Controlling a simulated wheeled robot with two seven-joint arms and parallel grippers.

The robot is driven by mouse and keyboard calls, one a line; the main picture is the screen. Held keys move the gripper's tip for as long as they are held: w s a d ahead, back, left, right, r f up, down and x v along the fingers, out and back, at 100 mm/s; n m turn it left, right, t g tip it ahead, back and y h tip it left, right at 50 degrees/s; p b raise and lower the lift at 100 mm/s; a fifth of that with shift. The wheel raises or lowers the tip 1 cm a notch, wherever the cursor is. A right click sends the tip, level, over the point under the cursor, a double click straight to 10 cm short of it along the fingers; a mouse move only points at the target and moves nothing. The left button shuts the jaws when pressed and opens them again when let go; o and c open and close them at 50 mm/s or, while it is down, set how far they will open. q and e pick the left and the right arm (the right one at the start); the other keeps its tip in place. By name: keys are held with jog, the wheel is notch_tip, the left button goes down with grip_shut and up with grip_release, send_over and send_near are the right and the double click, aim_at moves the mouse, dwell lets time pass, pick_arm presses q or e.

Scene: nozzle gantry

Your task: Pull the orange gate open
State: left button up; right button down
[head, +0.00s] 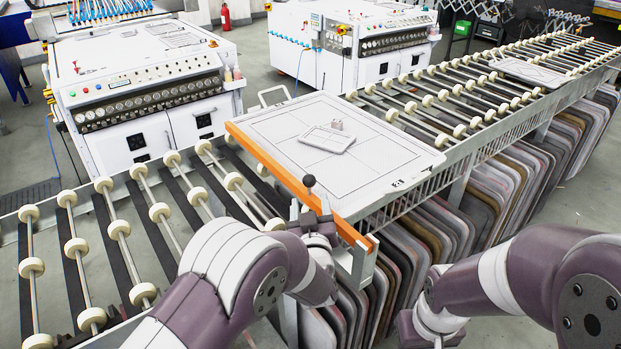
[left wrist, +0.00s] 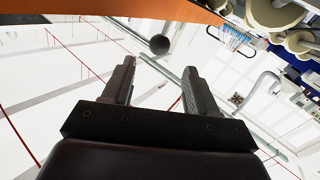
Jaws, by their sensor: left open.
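The orange gate (head: 268,160) is a long bar lying across the roller conveyor, along the near left edge of a large white board. It also crosses the top of the left wrist view (left wrist: 110,12). A black ball knob (head: 309,181) stands on a stem by the bar. My left gripper (head: 314,217) is just below the knob in the head view. In the left wrist view, my left gripper (left wrist: 160,65) is open and empty, and the knob (left wrist: 159,44) shows beyond and between its fingertips, apart from them. My right arm is low at the right; its fingers are not visible.
The large white board (head: 395,165) lies on the conveyor beyond the gate, with a small tray (head: 327,140) on it. Bare rollers (head: 122,229) extend to the left. Several rounded panels (head: 430,235) stand under the conveyor. White machines (head: 150,90) stand behind.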

aim_at(309, 185)
pick_arm(q)
jog(key=w, duration=0.9)
jog(key=shift+w+a+f+p, duration=0.1)
jog(key=shift+w+p, duration=0.25)
jog(key=shift+p, duration=0.05)
jog(key=shift+s, duration=0.1)
grip_shut()
